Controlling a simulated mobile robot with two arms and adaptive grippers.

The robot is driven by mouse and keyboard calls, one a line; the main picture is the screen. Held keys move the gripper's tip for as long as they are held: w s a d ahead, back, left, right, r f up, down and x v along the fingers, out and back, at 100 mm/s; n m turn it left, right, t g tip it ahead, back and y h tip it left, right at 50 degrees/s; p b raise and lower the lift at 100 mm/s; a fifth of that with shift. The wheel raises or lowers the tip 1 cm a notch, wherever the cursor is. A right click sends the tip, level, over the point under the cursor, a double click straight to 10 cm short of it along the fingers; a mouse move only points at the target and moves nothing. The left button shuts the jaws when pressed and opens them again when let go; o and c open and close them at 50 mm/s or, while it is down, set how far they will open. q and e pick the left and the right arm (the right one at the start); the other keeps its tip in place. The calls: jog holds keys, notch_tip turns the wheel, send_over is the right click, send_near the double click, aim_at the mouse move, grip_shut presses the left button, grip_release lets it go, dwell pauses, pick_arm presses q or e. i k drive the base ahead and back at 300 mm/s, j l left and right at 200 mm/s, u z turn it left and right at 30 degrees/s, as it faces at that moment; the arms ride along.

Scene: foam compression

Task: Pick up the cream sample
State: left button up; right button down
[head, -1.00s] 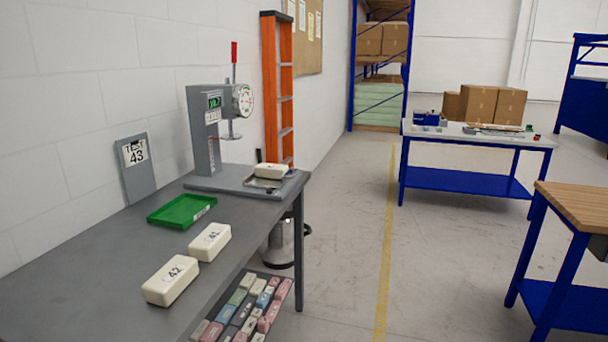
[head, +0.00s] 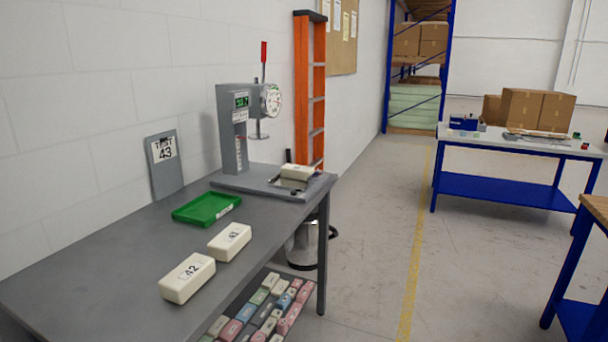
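Three cream blocks are on the grey table (head: 110,262). The cream block marked 42 (head: 188,278) lies nearest, and the cream block marked 41 (head: 230,242) lies just behind it. A third cream block (head: 297,172) sits at the right end of the base of the grey test stand (head: 233,130); I cannot read a number on it. A grey sign (head: 164,165) reading TEST 43 leans against the wall. Neither of my grippers is in view.
An empty green tray (head: 207,208) lies between the blocks and the stand. A shelf below holds several coloured blocks (head: 265,309). An orange ladder (head: 301,90) stands behind. A blue-legged table (head: 510,188) is at the right, with open floor between.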

aim_at(290, 171)
jog(key=i+l+u, duration=0.15)
jog(key=l, duration=0.3)
jog(key=i+l+u, duration=0.2)
jog(key=l, duration=0.3)
jog(key=l+u, duration=0.15)
jog(key=l, duration=0.35)
jog(key=i+l+u, duration=0.15)
jog(key=l, duration=0.35)
jog(key=i+l+u, duration=0.1)
jog(key=i+l, duration=0.3)
jog(key=l, duration=0.2)
jog(key=i+l+u, duration=0.25)
jog(key=i+l, duration=0.15)
jog(key=l, duration=0.25)
jog(key=i+l+u, duration=0.1)
jog(key=l, duration=0.3)
jog(key=i+l, duration=0.25)
jog(key=i+l+u, duration=0.15)
jog(key=l, duration=0.3)
